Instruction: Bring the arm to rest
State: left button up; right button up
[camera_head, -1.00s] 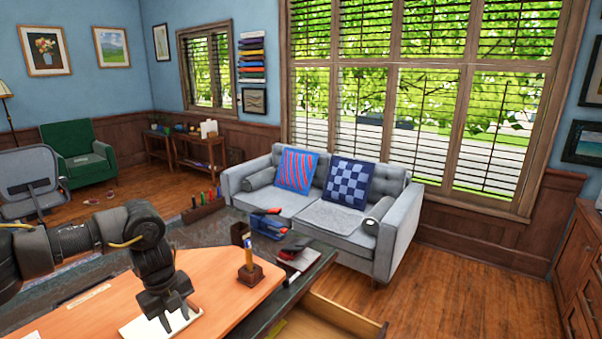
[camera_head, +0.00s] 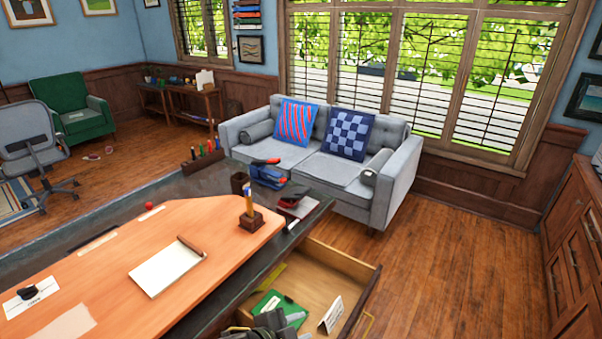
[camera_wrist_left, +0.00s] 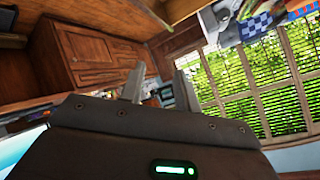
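My left gripper (camera_head: 268,326) shows only in part at the bottom edge of the head view, in front of the open drawer. In the left wrist view its two fingers (camera_wrist_left: 160,86) stand apart with nothing between them. That view is tilted and takes in a wood cabinet (camera_wrist_left: 98,58) and the window blinds (camera_wrist_left: 255,85). My right gripper is in neither view.
The desk (camera_head: 120,262) holds a notepad (camera_head: 165,268), a pen holder (camera_head: 250,218) and a stapler (camera_head: 292,201). Its drawer (camera_head: 340,263) is pulled open with a green item (camera_head: 275,305) inside. A grey sofa (camera_head: 335,172) stands behind. Floor at right is clear.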

pick_arm(q)
jog(key=s+a+f+n+g+y, duration=0.2)
jog(key=s+a+f+n+y, duration=0.4)
jog(key=s+a, duration=0.5)
jog(key=s+a+f+n+g+y, duration=0.2)
jog(key=s+a+f+n, duration=0.1)
jog(key=s+a+n, duration=0.85)
notch_tip(320, 180, down, 29)
jog(key=s+a+m+g, duration=0.1)
jog(key=m+g, duration=0.1)
jog(key=m, duration=0.1)
jog(key=s+a+f+g, duration=0.1)
jog(key=s+a+f, duration=0.2)
jog(key=s+f, duration=0.9)
jog(key=shift+s+a+f, duration=0.15)
jog(key=shift+s+f, duration=0.25)
jog(key=shift+s, duration=1.25)
